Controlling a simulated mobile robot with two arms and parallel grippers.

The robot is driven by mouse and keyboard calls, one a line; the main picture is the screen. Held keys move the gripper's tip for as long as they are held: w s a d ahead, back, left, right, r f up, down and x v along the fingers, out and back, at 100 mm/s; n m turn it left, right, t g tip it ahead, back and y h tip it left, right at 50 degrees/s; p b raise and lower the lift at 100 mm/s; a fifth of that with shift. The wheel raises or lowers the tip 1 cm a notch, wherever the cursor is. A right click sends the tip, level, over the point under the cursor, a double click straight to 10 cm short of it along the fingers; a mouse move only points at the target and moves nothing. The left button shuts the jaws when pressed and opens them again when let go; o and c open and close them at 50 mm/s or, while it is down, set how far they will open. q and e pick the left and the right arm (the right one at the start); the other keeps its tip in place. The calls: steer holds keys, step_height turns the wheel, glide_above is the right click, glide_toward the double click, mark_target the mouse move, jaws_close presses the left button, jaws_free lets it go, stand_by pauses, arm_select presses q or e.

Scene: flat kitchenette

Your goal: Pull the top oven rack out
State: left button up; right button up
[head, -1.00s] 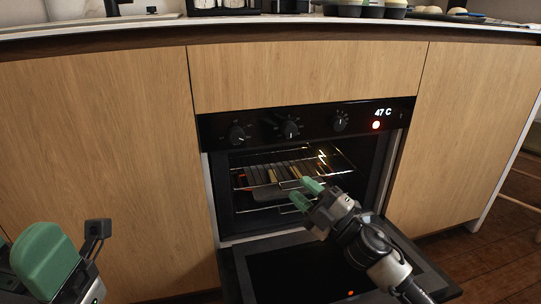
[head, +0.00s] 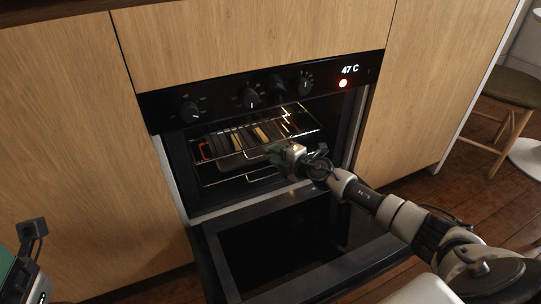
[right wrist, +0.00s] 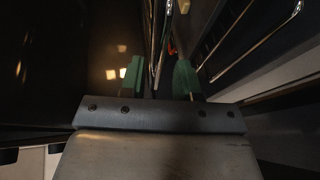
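The oven (head: 265,95) has its door (head: 300,244) folded down. The top oven rack (head: 230,154) is a wire rack inside the cavity, with a dark ridged item and orange-edged things at its level. My right gripper (head: 277,153) is at the rack's front edge in the oven mouth. In the right wrist view its green fingers (right wrist: 159,78) are apart, with thin metal bars (right wrist: 160,45) showing between them; contact cannot be told.
A lower wire rack (head: 225,179) shows below the top one. A wooden stool (head: 512,100) stands at the far right. Floor is open right of the oven.

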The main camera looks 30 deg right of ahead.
steer(key=shift+x, duration=1.2)
jaws_close()
